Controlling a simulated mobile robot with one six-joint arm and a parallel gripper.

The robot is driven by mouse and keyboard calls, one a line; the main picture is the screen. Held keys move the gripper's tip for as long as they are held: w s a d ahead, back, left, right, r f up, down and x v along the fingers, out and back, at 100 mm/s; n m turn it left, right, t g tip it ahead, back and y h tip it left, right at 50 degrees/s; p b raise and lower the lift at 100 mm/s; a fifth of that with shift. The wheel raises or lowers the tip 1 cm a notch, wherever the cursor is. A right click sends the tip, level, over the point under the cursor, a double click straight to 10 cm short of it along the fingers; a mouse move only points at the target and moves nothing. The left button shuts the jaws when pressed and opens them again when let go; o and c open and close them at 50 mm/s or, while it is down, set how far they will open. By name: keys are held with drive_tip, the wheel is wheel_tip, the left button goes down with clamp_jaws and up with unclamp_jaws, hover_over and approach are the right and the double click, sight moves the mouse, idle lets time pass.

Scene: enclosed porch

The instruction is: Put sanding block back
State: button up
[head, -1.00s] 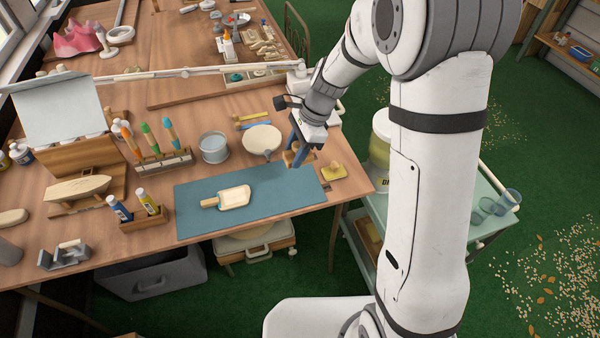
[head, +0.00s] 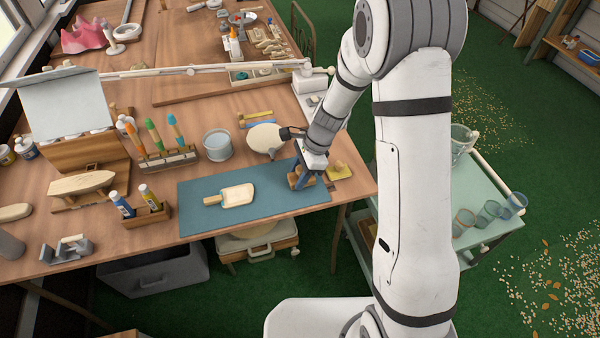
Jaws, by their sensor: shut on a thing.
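My gripper (head: 302,178) is low over the right end of the blue-grey mat (head: 190,220), with its fingers shut on a small brown block. This appears to be the sanding block (head: 293,181); the fingers partly cover it. I cannot tell whether its underside touches the mat. A small yellow piece (head: 341,170) lies on the table just right of my gripper, partly hidden by it.
A wooden-handled paddle-shaped piece (head: 238,196) lies on the mat. A cart with glasses (head: 489,213) is right of the table.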

drive_tip(key=shift+f, duration=0.2)
drive_tip(key=o, duration=0.9)
drive_tip(key=shift+r, duration=0.15)
drive_tip(key=v, duration=1.2)
drive_tip(key=s+d+r+n+t+h, duration=0.1)
drive_tip(key=s+d+r+n, duration=0.2)
drive_tip(key=s+n, duration=0.2)
drive_tip(key=s+d+r+n+t+h, duration=0.1)
drive_tip(key=s+d+r+n, duration=0.3)
drive_tip(key=s, duration=0.4)
drive_tip(key=s+d+r+n+t+h, duration=0.1)
drive_tip(key=s+d+r+n+h, duration=0.1)
drive_tip(key=s+n, duration=0.4)
drive_tip(key=shift+s+d+r+t, duration=0.4)
drive_tip(key=shift+s+d+r, duration=0.15)
drive_tip(key=shift+d+r, duration=0.35)
drive_tip(key=shift+a, duration=0.1)
drive_tip(key=shift+r+p, duration=0.25)
drive_tip(key=shift+p, duration=0.25)
